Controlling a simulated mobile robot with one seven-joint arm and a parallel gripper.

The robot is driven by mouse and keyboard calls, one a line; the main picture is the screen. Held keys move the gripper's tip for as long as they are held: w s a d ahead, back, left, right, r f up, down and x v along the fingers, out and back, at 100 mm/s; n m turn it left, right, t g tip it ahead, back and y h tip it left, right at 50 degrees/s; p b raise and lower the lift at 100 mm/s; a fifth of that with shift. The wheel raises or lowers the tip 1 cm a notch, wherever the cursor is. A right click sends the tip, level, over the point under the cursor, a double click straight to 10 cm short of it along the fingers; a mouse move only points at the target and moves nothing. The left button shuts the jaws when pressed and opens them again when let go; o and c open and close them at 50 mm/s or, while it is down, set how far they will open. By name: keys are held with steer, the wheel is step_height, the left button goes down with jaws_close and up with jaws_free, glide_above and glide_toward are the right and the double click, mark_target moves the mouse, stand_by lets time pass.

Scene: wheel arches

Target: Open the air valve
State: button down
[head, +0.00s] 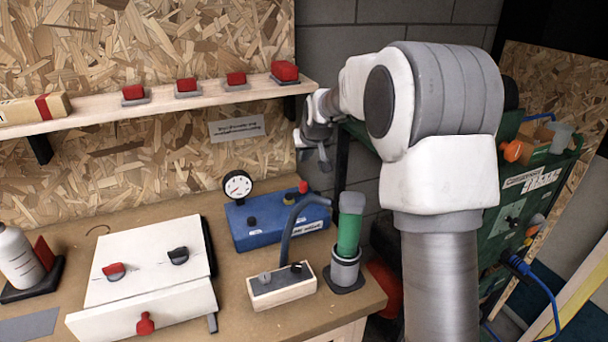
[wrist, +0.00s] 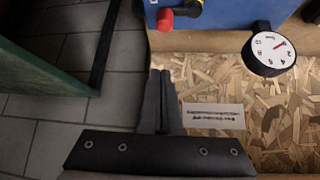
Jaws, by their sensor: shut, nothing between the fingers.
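The blue box (head: 275,222) stands on the bench against the chipboard wall. A round white gauge (head: 238,186) rises at its left end and a red knob (head: 303,187) sits at its right end. I cannot tell for sure which fitting is the air valve. In the wrist view the blue box (wrist: 230,12), the red knob (wrist: 165,20) and the gauge (wrist: 270,48) show at the top. My gripper (head: 313,165) hangs above and behind the box's right end, apart from it. Its fingers (wrist: 160,75) are shut together and empty.
A shelf (head: 160,107) with several red-topped blocks runs along the wall, close to my wrist. A green cylinder (head: 348,230) in a grey holder, a small wooden switch box (head: 282,287) with a grey lever, and a white box (head: 150,275) with knobs stand on the bench.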

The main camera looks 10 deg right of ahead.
steer(key=x, duration=0.9)
steer(key=shift+f, duration=0.45)
steer(key=shift+s, duration=1.75)
